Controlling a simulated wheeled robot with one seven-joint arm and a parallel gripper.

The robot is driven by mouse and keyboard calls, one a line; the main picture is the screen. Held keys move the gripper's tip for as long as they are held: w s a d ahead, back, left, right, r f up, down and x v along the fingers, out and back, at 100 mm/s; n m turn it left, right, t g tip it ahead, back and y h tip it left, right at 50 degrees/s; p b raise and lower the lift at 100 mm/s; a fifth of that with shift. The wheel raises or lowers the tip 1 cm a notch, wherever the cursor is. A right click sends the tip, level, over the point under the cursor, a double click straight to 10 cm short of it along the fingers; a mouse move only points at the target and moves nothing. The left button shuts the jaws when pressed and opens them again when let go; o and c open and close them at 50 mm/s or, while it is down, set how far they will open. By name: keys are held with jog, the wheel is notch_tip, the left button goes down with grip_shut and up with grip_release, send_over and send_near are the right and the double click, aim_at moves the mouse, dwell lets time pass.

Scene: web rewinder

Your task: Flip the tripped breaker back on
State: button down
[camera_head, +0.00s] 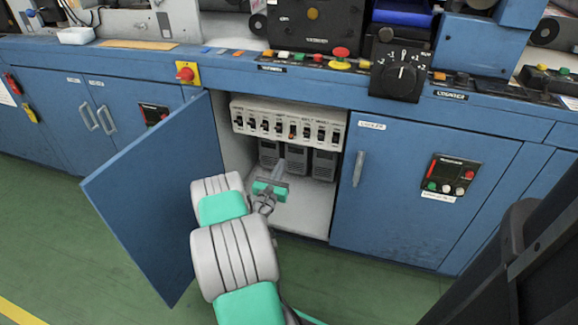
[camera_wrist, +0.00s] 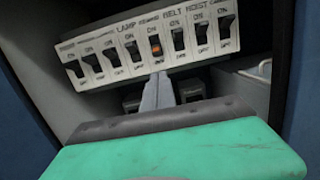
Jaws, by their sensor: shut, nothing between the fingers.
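The breaker panel (camera_head: 289,124) is a pale strip with a row of several black switches inside the open cabinet. In the wrist view the panel (camera_wrist: 150,50) spans the upper part, with labels such as LAMP, BELT and HOIST. In the head view my gripper (camera_head: 280,166) reaches into the cabinet. I cannot tell whether it touches anything.
The blue cabinet door (camera_head: 160,190) stands open to the left of my arm. Grey units (camera_head: 324,164) sit below the panel. The closed COOLER door (camera_head: 400,190) is to the right. A rotary knob box (camera_head: 401,72) and a red stop button (camera_head: 341,53) are above.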

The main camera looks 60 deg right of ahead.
aim_at(292, 135)
dwell(0.3)
jog(key=w+d+r, duration=0.1)
jog(key=d, duration=0.8)
jog(key=shift+w+d+r, duration=0.3)
jog(key=shift+d, duration=0.05)
